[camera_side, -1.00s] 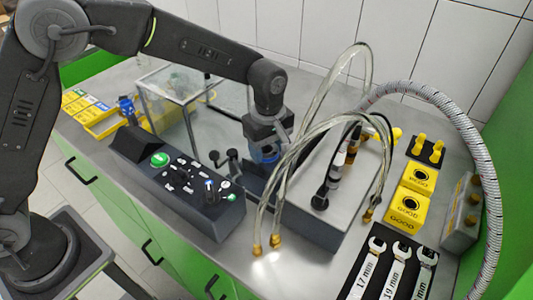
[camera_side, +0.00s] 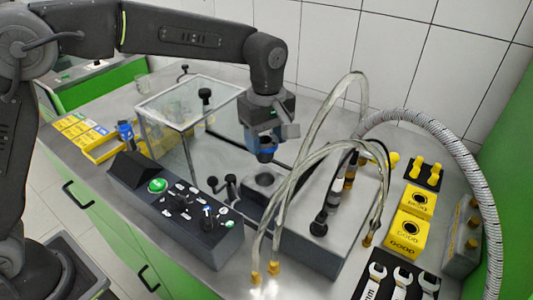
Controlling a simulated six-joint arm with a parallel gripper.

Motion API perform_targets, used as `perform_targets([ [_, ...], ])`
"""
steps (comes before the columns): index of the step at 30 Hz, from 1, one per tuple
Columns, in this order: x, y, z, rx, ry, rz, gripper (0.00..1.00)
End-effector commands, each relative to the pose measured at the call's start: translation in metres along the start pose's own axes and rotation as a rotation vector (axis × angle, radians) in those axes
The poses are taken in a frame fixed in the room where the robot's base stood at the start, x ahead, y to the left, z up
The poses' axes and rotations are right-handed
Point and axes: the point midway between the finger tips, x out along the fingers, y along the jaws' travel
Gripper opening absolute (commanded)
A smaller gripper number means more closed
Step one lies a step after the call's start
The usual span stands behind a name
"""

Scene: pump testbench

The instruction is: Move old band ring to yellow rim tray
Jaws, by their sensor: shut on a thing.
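My gripper (camera_side: 265,143) hangs above the round opening of a dark grey fixture (camera_side: 258,193), in the middle of the bench. It is shut on a small dark ring-like piece, which I take for the old band ring (camera_side: 266,157). The piece is clear of the fixture, and the fingers partly hide it. A yellow-edged tray (camera_side: 104,151) lies at the left of the bench, far from my gripper. I cannot tell what is in it.
A clear-walled box (camera_side: 172,117) with a black knob on its lid stands between my gripper and the tray. A control panel (camera_side: 176,208) is in front. Clear hoses (camera_side: 286,190) arch close to the right. Yellow boxes (camera_side: 407,232) and wrenches (camera_side: 400,283) lie farther right.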

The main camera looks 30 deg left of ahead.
Motion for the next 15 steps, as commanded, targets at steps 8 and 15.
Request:
perform_targets([
  [8, -0.092, 0.001, 0.000, 0.000, 0.000, 0.012, 0.28],
  [15, -0.153, 0.000, 0.000, 0.000, 0.000, 0.006, 0.28],
])
